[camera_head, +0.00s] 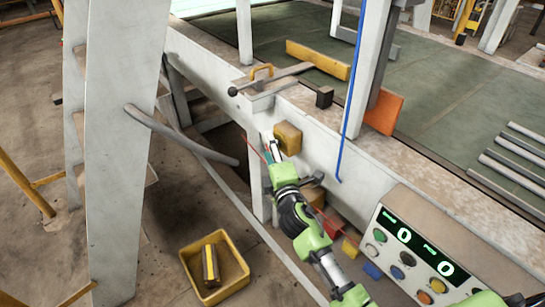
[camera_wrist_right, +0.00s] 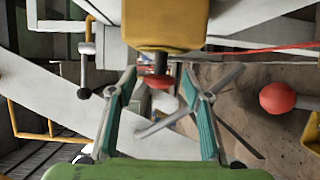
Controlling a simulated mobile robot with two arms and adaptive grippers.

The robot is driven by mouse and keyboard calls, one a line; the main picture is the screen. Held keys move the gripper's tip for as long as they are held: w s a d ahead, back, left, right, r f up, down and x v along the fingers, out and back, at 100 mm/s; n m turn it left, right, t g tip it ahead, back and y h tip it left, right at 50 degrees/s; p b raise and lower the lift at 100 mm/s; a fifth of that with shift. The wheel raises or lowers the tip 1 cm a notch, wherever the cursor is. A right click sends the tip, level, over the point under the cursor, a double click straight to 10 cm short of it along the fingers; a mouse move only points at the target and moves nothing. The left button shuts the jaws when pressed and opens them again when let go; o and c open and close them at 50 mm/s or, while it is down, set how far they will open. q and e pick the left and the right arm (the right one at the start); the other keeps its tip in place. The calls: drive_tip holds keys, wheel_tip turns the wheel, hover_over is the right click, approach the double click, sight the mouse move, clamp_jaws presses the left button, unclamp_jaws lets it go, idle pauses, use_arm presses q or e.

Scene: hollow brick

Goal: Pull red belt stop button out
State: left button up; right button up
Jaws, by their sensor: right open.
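The red belt stop button (camera_wrist_right: 163,82) hangs on a short dark stem below a yellow box (camera_wrist_right: 165,25) in the right wrist view. In the head view the yellow box (camera_head: 288,137) is fixed to the pale side wall of the machine; I cannot make out the button there. My right gripper (camera_head: 269,149) is beside and just below the box. In the wrist view my right gripper (camera_wrist_right: 165,96) is open, with a teal-padded finger on each side of the button. I cannot tell whether either finger touches it. My left gripper is not in view.
A red ball knob (camera_wrist_right: 277,98) is right of the fingers in the wrist view. A control panel (camera_head: 410,255) with coloured buttons is at lower right. A yellow bin (camera_head: 240,280) stands on the floor. A blue cable (camera_head: 346,130) hangs right of the box; a white post (camera_head: 125,150) stands left.

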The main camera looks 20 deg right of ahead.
drive_tip(key=s, duration=1.1)
drive_tip(key=shift+s+a, duration=0.3)
drive_tip(key=shift+s, duration=0.1)
drive_tip(key=s+f+m+g+y, duration=0.1)
drive_tip(key=s+f+m+g, duration=0.4)
drive_tip(key=f, duration=1.4)
drive_tip(key=s+f+m+g, duration=0.1)
drive_tip(key=s+f+g, duration=0.5)
drive_tip(key=f, duration=1.3)
drive_tip(key=s+d+f+m+g, duration=0.1)
drive_tip(key=s+f, duration=0.5)
drive_tip(key=s, duration=0.6)
drive_tip(key=s+d+f+m+g, duration=0.2)
drive_tip(key=s+f+m, duration=0.3)
drive_tip(key=s, duration=0.7)
drive_tip(key=s+d+f+m+g, duration=0.2)
drive_tip(key=s+f+m+g, duration=0.1)
drive_tip(key=s+f, duration=0.6)
drive_tip(key=s, duration=0.4)
drive_tip(key=shift+f, duration=0.15)
